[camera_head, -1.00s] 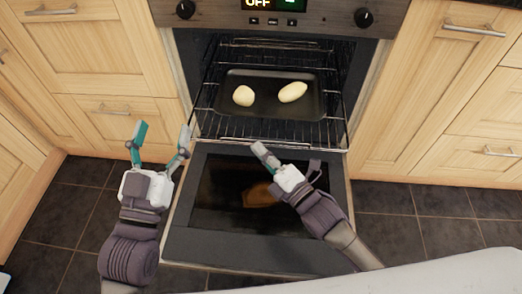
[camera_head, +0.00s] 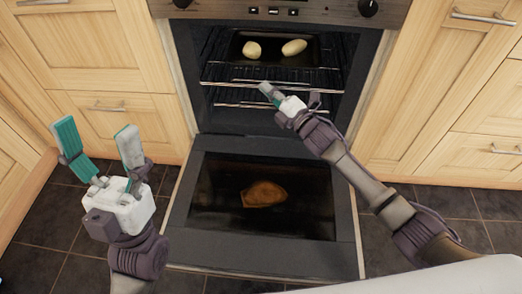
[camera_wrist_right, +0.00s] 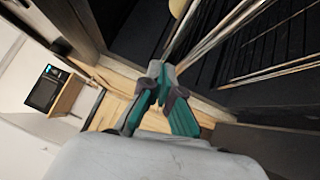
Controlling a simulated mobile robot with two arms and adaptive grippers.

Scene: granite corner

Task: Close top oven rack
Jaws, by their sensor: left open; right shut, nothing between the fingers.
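The oven rack (camera_head: 222,84) is mostly inside the open oven, its front wires near the opening. A dark baking tray (camera_head: 272,56) with two pale, potato-like items (camera_head: 294,47) rests on it. My right gripper (camera_head: 266,90) is shut and empty at the rack's front wires; I cannot tell whether it touches them. In the right wrist view, the shut fingers (camera_wrist_right: 158,70) point toward the oven edge, with rack wires (camera_wrist_right: 215,35) beside them. My left gripper (camera_head: 95,140) is open and empty, left of the oven door, away from the rack.
The oven door (camera_head: 180,235) hangs open and low in front, with a brownish reflection or patch on its glass. Wooden cabinets (camera_head: 85,50) flank the oven on both sides. Dark floor tiles (camera_head: 460,205) lie around the door.

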